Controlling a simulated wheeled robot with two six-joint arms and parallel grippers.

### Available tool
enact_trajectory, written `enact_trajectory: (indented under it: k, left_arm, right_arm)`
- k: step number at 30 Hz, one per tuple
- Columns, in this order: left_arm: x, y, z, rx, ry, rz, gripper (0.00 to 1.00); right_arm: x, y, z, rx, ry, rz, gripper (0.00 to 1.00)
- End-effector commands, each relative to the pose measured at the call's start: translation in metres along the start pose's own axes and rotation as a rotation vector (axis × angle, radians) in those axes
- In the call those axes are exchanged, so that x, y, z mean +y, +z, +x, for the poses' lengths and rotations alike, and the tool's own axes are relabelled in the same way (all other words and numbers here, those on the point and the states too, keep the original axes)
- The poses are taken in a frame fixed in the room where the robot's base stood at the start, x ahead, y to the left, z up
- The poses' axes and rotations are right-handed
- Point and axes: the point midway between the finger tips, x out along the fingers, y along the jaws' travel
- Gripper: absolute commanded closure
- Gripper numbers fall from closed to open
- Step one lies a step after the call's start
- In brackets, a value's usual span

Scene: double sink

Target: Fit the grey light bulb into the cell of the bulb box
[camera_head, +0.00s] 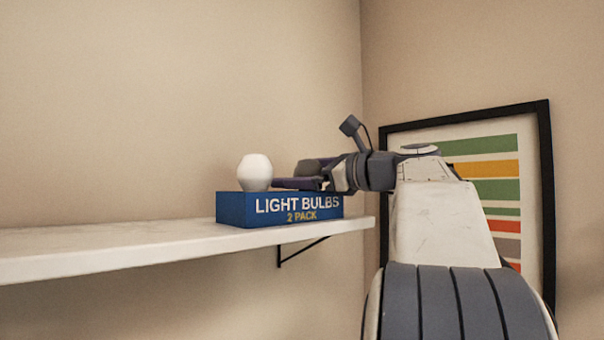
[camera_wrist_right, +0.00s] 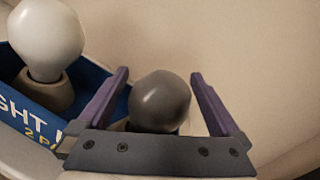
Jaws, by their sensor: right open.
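The blue bulb box (camera_head: 236,209), lettered "LIGHT BULBS 2 PACK", sits on a white shelf; part of it also shows in the wrist view (camera_wrist_right: 95,82). A white bulb (camera_head: 255,172) stands upright at its left end, and also shows in the wrist view (camera_wrist_right: 46,38). The grey light bulb (camera_wrist_right: 160,100) is between the spread purple fingers of my right gripper (camera_wrist_right: 160,76), with gaps on both sides. Its lower end is mostly hidden by the gripper body, so I cannot tell how deep it sits. In the head view my right gripper (camera_head: 284,178) is over the box's right part.
The white shelf (camera_head: 120,238) is bare to the left of the box and ends shortly to its right. A black bracket (camera_head: 302,250) is below it. A framed striped picture (camera_head: 545,170) leans behind my right arm. The wall is close behind the shelf.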

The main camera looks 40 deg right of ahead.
Motion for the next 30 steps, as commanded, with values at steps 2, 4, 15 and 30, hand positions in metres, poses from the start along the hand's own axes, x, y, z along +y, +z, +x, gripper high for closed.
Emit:
enact_trajectory:
  k: [2,4,15,30]
  left_arm:
    - [0.000,0.000,0.003,0.000,0.000,0.000,0.00]
    - [-0.001,0.000,0.007,0.000,0.000,-0.001,0.00]
    - [-0.002,0.002,0.029,0.000,0.000,-0.005,0.00]
    - [-0.002,0.002,0.032,0.000,0.000,-0.006,0.00]
  right_arm:
    - [0.000,-0.001,-0.005,0.000,-0.001,-0.001,0.00]
    - [0.000,-0.003,-0.014,0.001,-0.005,-0.002,0.00]
    - [0.000,-0.003,-0.084,0.003,-0.005,-0.002,0.00]
    - [0.000,0.000,-0.105,0.000,0.000,0.000,0.00]
